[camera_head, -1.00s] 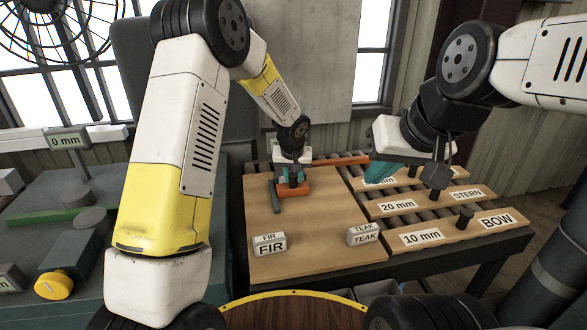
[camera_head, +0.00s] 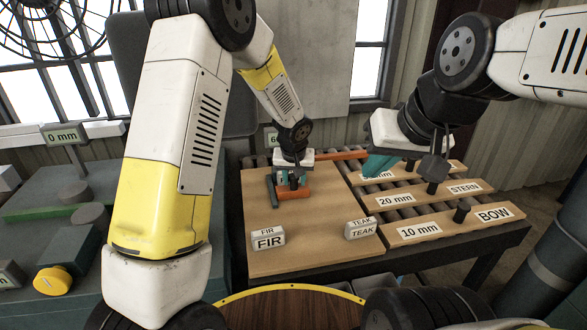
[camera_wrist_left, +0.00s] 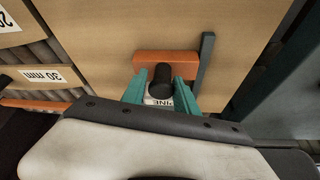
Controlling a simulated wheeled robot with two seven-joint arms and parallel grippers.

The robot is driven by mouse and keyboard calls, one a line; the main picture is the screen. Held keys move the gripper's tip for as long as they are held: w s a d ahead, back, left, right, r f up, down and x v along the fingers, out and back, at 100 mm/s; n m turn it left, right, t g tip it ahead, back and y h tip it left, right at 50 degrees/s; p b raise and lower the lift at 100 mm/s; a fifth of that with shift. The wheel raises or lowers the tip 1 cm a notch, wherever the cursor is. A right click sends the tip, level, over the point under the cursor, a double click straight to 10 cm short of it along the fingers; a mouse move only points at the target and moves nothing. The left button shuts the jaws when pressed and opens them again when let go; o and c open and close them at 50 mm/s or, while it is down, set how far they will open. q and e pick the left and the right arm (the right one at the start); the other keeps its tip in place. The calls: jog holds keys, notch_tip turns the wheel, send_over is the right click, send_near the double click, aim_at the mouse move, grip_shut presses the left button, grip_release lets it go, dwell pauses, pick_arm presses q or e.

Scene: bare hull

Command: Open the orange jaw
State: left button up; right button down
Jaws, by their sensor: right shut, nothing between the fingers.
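The orange jaw (camera_head: 296,192) is a low bar on the wooden board (camera_head: 300,215), towards its far part. It also shows in the left wrist view (camera_wrist_left: 145,63). A black round knob (camera_wrist_left: 160,78) stands at its middle. My left gripper (camera_wrist_left: 160,85) comes down over it, its teal fingers close against both sides of the knob. A white block marked PINE (camera_wrist_left: 159,101) is partly hidden behind the knob, between the fingers. A dark bar (camera_wrist_left: 204,75) lies beside the jaw's end. My right gripper (camera_head: 375,166) is shut and empty above the rollers.
FIR (camera_head: 268,239) and TEAK (camera_head: 360,229) blocks stand at the board's near part. To the right, planks marked 20 mm (camera_head: 397,201) and 10 mm (camera_head: 420,232) carry black knobs. A long orange bar (camera_head: 343,155) lies behind the board. The board's middle is clear.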

pick_arm(q)
jog(key=v, duration=0.7)
jog(key=shift+r, duration=0.3)
jog(key=shift+s+a+r, duration=0.1)
jog(key=shift+s, duration=0.05)
jog(key=s+a+r, duration=1.1)
jog(key=r, duration=0.2)
jog(key=s+a+r+t+h, duration=0.1)
jog(key=s, duration=0.6)
jog(key=s+a+r, duration=0.2)
jog(key=s, duration=0.6)
jog(key=shift+s+a+r+t+h, duration=0.2)
jog(key=shift+s+a+t+h, duration=0.05)
jog(key=shift+a+t+h, duration=0.15)
